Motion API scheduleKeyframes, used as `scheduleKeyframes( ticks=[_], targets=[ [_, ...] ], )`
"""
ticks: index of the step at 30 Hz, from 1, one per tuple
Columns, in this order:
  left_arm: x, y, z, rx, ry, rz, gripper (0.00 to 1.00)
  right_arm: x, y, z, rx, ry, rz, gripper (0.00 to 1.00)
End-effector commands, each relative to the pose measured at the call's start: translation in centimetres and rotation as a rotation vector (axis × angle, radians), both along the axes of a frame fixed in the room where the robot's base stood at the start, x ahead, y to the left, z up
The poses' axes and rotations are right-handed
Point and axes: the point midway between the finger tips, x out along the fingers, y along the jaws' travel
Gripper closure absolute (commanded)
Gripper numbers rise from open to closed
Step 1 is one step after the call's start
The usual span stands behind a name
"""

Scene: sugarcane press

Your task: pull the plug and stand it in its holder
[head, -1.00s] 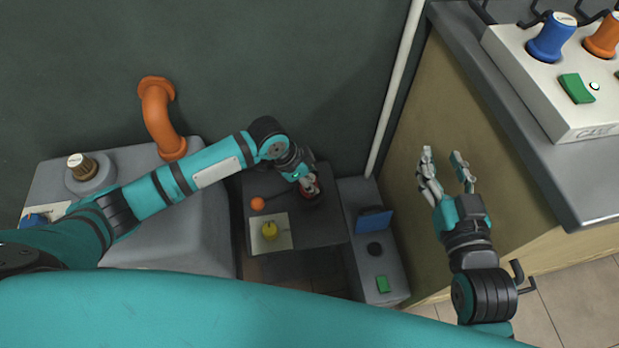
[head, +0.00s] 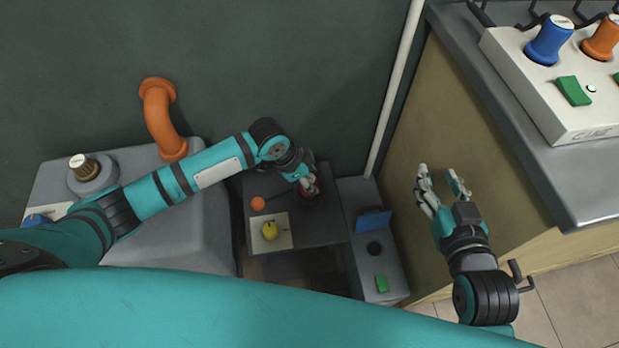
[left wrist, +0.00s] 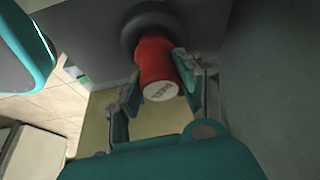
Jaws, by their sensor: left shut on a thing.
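A red plug (left wrist: 157,62) with a white lettered end face shows in the left wrist view. Its far end meets a dark round collar (left wrist: 131,28); how deep it sits there is hidden. My left gripper (left wrist: 155,84) has a finger on each side of the plug and is shut on it. In the head view my left gripper (head: 308,186) is over the dark panel and covers most of the plug. My right gripper (head: 441,174) is open and empty beside the tan cabinet. I cannot tell which thing is the plug's holder.
A console (head: 590,127) with blue and orange plugs stands upper right.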

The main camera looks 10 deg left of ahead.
Motion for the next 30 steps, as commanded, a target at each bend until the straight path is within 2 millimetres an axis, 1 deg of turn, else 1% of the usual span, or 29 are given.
scheduleKeyframes(
  ticks=[6,18,30],
  targets=[
    [0.01,-0.01,0.02,0.000,0.000,0.000,0.99,-0.17,-0.13,-0.41,-0.008,0.027,-0.002,0.60],
    [0.01,-0.02,-0.06,0.000,0.000,0.000,0.99,-0.25,-0.18,-0.52,-0.008,0.029,-0.002,0.60],
    [0.01,-0.01,-0.53,0.000,0.000,0.000,0.99,-0.01,-0.06,0.13,0.001,-0.012,-0.001,0.60]
  ],
)
